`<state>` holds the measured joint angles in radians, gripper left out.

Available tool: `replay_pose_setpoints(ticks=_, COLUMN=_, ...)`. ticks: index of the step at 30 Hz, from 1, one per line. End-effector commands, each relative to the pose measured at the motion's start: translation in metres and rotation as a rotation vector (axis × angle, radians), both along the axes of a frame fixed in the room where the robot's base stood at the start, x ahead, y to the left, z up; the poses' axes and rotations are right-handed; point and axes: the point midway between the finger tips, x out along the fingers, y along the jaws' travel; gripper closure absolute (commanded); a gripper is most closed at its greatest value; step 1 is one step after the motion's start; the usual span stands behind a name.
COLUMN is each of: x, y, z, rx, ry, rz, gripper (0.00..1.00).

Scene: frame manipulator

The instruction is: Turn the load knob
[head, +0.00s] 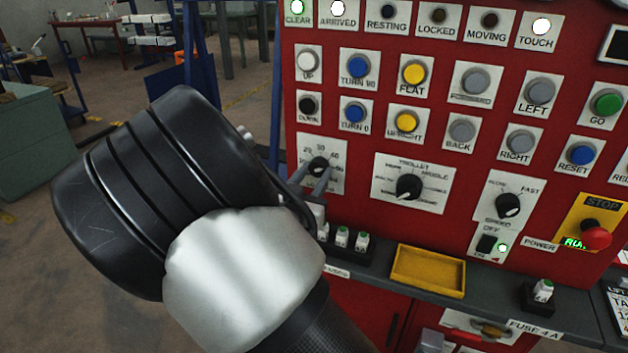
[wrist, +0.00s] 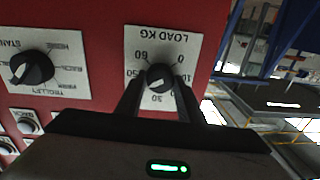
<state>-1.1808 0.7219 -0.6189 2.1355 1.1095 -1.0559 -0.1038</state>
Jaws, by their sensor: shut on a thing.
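The load knob (head: 318,166) is a small black dial on a white plate on the red control panel. In the wrist view the load knob (wrist: 159,77) shows upside down, under the printed words LOAD KG, with numbers around it. My gripper (head: 311,176) reaches the panel from the lower left. In the wrist view my gripper (wrist: 159,88) has one finger on each side of the knob, shut on it. The knob's exact pointer setting is too small to read surely.
The trolley knob (head: 409,187) sits right of the load knob, and the speed knob (head: 508,205) farther right. Rows of buttons lie above. A red stop button (head: 596,236) is at the right. Fuses (head: 342,237) and a yellow tray (head: 428,270) stand on the ledge below.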

Motion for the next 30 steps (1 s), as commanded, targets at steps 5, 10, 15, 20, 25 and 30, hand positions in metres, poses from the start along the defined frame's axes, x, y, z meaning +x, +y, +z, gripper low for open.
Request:
replay_pose_setpoints(ticks=5, x=0.0002, y=-0.0002, z=-0.0029, rx=0.110, ry=-0.041, rz=0.000, gripper=0.88)
replay_pose_setpoints(ticks=10, x=0.0001, y=0.0000, z=-0.0021, rx=0.187, ry=-0.069, rz=0.000, gripper=0.88)
replay_pose_setpoints(ticks=15, x=-0.0002, y=0.0007, z=-0.0014, rx=0.231, ry=-0.085, rz=0.001, gripper=0.88)
replay_pose_setpoints(ticks=20, x=-0.0001, y=0.0007, z=-0.0006, rx=0.248, ry=-0.091, rz=0.001, gripper=0.88)
replay_pose_setpoints(ticks=25, x=-0.0002, y=0.0008, z=-0.0004, rx=0.249, ry=-0.091, rz=0.001, gripper=0.88)
replay_pose_setpoints(ticks=30, x=-0.0002, y=0.0008, z=-0.0004, rx=0.248, ry=-0.090, rz=0.001, gripper=0.64)
